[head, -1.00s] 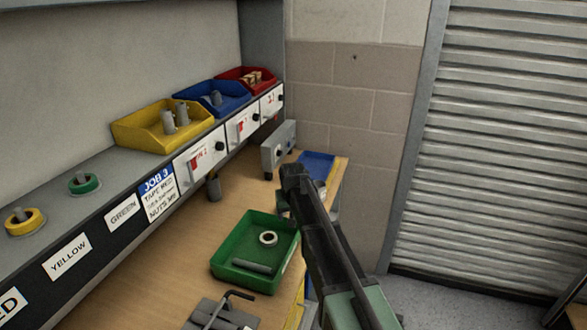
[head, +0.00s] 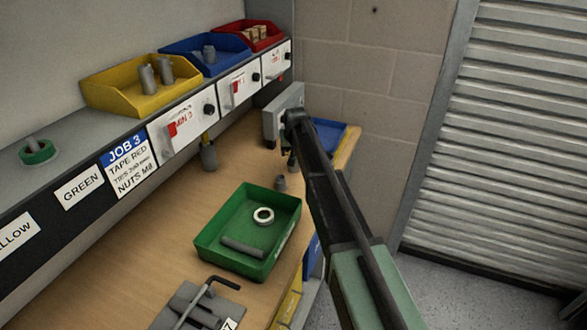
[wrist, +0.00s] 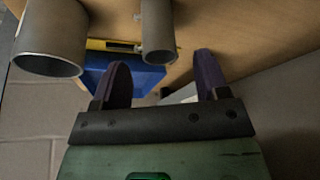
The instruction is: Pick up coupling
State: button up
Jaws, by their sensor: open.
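My gripper (wrist: 163,70) is open in the wrist view, with nothing between its two dark fingers. A narrow grey tube (wrist: 157,28) shows just beyond the fingertips, roughly in line with the gap and apart from them. A wider hollow grey tube (wrist: 48,42) is to its left. I cannot tell for sure which grey piece is the coupling. The arm's end hides part of the bench there.
A green tray (head: 213,262) holds a white ring and a grey rod. A blue tray (head: 329,136) lies at the bench's far end, beside a grey box (head: 284,112). Yellow, blue and red bins line the shelf at left. A hex key (head: 196,300) lies in front.

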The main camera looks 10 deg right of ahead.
jog(key=b+x, duration=0.4)
jog(key=x, duration=0.1)
jog(key=shift+s+f, duration=0.1)
jog(key=shift+f, duration=0.15)
jog(key=shift+s+r, duration=0.1)
jog(key=shift+r, duration=0.15)
jog(key=shift+c, duration=0.3)
jog(key=c, duration=1)
jog(key=shift+o, duration=0.2)
notch_tip(320, 180, up, 20)
jog(key=p, duration=2)
